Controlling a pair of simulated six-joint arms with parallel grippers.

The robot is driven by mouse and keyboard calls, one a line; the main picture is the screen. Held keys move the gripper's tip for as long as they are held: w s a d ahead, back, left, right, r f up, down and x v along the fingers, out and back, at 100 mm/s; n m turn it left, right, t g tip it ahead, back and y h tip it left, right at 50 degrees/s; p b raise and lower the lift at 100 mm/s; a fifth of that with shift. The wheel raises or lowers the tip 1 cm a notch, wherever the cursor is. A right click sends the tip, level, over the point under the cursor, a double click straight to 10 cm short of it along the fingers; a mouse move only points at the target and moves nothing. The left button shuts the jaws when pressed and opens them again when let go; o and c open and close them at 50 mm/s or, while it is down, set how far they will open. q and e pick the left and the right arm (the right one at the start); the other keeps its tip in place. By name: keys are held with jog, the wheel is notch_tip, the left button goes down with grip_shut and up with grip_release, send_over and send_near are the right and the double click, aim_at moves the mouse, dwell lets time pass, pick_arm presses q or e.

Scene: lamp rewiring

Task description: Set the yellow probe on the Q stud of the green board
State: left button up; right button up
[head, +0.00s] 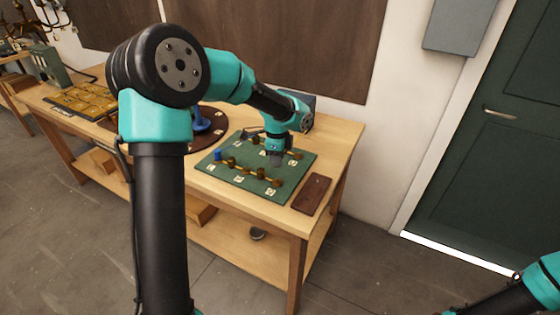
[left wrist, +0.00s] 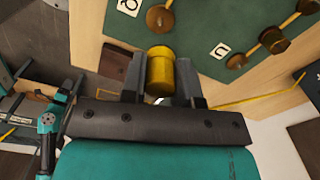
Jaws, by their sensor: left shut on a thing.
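The green board (head: 232,172) lies on the wooden bench in the head view, with brass studs and small white letter tags. My left gripper (head: 275,158) is over its far right part. In the left wrist view my left gripper (left wrist: 160,88) is shut on the yellow probe (left wrist: 160,70), a short yellow cylinder. A brass stud (left wrist: 160,19) on the board is just beyond the probe, beside a tag (left wrist: 130,6) that may read Q. The probe's lower end is hidden, so I cannot tell whether it touches anything. My right gripper is out of view.
A dark red-brown block (head: 312,194) lies to the right of the board. A blue peg (head: 218,155) stands at the board's left edge. A round dark base with a blue part (head: 200,123) and a yellow panel (head: 82,103) are further left. Bare wood (head: 285,222) runs along the front.

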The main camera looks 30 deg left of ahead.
aim_at(277, 180)
pick_arm(q)
jog(key=shift+f, duration=0.15)
jog(key=shift+f, duration=3.3)
jog(key=shift+f, duration=0.55)
jog(key=o, duration=1.1)
jog(key=shift+c, duration=0.2)
notch_tip(277, 180, up, 17)
jog(key=shift+r, duration=0.2)
